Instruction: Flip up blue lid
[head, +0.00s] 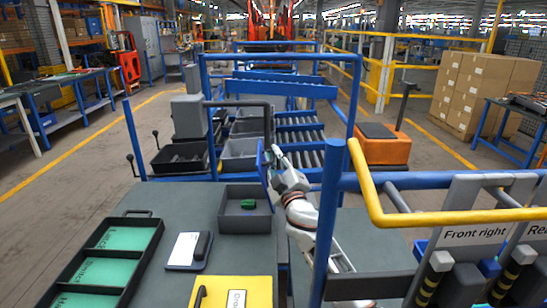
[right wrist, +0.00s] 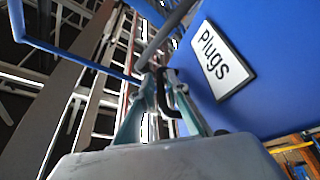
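The blue lid (head: 263,162) stands steeply raised, seen nearly edge-on, at the right side of a dark grey bin (head: 233,221) holding a small green piece (head: 248,204). In the right wrist view the lid (right wrist: 285,75) shows its blue face with a white "Plugs" label (right wrist: 223,60). My right gripper (head: 273,158) is at the lid. In the right wrist view its fingers (right wrist: 158,82) close in around the lid's black handle (right wrist: 172,92) and appear shut on it; the exact contact is partly hidden. My left gripper is not in view.
A yellow lid (head: 233,290) with a black handle lies at the front. A black tray with green compartments (head: 118,239) lies at left, beside a small pad with a white card (head: 186,247). A blue post (head: 328,215) and yellow rail (head: 440,217) stand close right of my right arm.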

